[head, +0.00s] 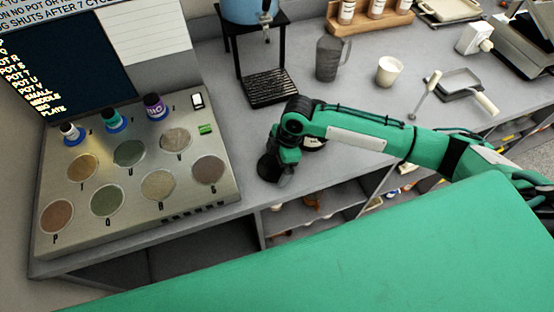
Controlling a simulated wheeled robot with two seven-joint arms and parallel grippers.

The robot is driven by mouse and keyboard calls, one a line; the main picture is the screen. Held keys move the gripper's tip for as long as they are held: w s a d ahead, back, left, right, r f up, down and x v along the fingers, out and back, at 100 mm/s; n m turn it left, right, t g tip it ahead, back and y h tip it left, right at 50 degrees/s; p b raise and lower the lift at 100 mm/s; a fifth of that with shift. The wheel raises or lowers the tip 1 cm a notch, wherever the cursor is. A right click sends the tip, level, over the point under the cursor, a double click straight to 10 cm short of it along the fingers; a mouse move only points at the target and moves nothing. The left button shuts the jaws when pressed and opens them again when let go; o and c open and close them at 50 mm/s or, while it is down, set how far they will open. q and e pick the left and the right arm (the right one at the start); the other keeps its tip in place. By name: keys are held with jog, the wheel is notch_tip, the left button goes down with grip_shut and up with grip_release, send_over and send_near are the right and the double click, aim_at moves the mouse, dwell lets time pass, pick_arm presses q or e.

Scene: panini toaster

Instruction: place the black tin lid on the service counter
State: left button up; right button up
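My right arm reaches in from the right over the grey service counter (350,105). Its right gripper (272,168) points down at the counter's front part, just right of the metal panel. A dark round shape shows at the gripper's end; it may be the black tin lid, but it blends with the dark fingers and I cannot tell them apart. Whether the fingers are open or shut does not show. My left gripper is not in view.
A black stand with a blue container (243,10), a grey jug (328,58) and a white cup (389,71) stand behind the arm. Open shelves (300,218) are below the counter.

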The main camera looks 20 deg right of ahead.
jog(key=b+v, duration=0.2)
jog(key=v, duration=1)
jog(key=shift+r, duration=0.15)
